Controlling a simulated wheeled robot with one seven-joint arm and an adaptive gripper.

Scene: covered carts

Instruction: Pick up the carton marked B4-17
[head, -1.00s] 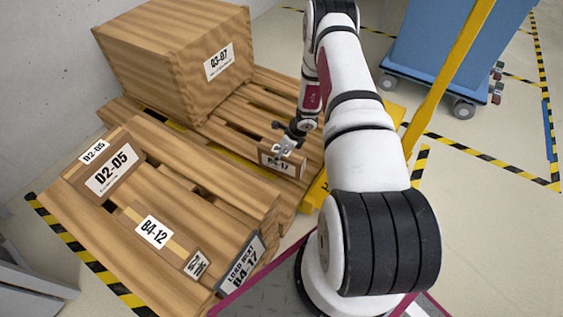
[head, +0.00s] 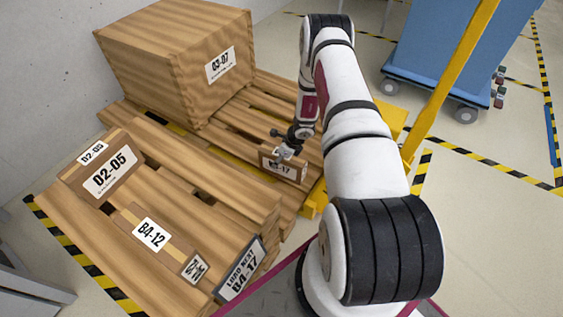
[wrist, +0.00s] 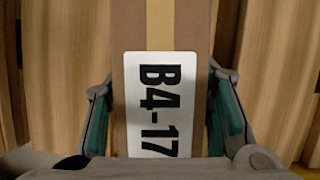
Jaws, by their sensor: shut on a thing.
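The carton marked B4-17 (head: 283,169) is a small brown box with a white label, at the front of the far pallet in the head view. In the wrist view the carton (wrist: 160,30) fills the middle, its B4-17 label facing the camera. My gripper (head: 286,154) is shut on the carton. In the wrist view one teal-padded finger lies along each side of it. The carton's underside is hidden, so I cannot tell whether it still touches the pallet boards.
A large wooden crate marked 03-07 (head: 180,60) stands behind on the pallet. The near pallet (head: 190,210) bears cartons D2-05 (head: 110,172) and B4-12 (head: 150,234), and a sign (head: 240,268) reading B4-17. A yellow post (head: 450,80) and blue cart (head: 440,45) stand right.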

